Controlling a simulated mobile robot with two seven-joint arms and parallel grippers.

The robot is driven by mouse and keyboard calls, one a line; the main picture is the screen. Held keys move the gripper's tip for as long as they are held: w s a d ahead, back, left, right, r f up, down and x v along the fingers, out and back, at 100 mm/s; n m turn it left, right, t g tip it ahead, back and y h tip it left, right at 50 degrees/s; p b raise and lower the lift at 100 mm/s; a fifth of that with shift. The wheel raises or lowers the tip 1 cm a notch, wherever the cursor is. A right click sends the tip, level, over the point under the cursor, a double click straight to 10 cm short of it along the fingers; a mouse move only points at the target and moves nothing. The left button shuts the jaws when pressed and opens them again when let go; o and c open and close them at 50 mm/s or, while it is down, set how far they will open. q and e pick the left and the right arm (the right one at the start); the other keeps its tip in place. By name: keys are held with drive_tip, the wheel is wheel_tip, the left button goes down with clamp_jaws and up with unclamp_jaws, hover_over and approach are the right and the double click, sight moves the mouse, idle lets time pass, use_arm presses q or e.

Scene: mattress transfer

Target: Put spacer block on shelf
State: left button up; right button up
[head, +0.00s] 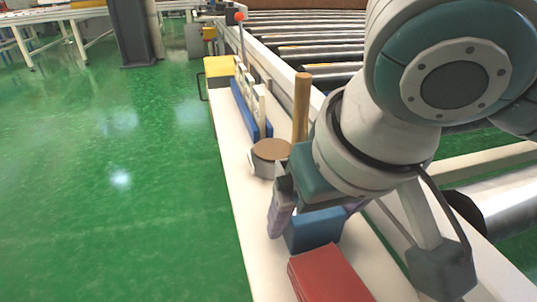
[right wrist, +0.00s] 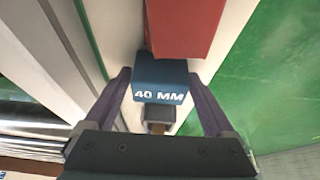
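A blue block marked "40 MM" (right wrist: 160,82) sits on a narrow white shelf (head: 240,200) beside the roller conveyor; it also shows in the head view (head: 314,230). A red block (head: 328,275) lies right beside it, nearer to me, and also shows in the right wrist view (right wrist: 183,25). My right gripper (head: 312,222) is over the blue block, with one purple finger on each side of it. Small gaps seem to show between fingers and block, so the gripper looks open. My left gripper is not in view.
Behind the blue block stand a round brown-topped container (head: 270,156) and an upright wooden rod (head: 301,105). Farther along are a blue rack (head: 252,108) and a yellow box (head: 219,68). Conveyor rollers (head: 310,50) run on the right; open green floor (head: 110,170) lies left.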

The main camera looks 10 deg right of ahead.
drive_tip(key=shift+o, duration=0.6)
drive_tip(key=shift+r, duration=0.1)
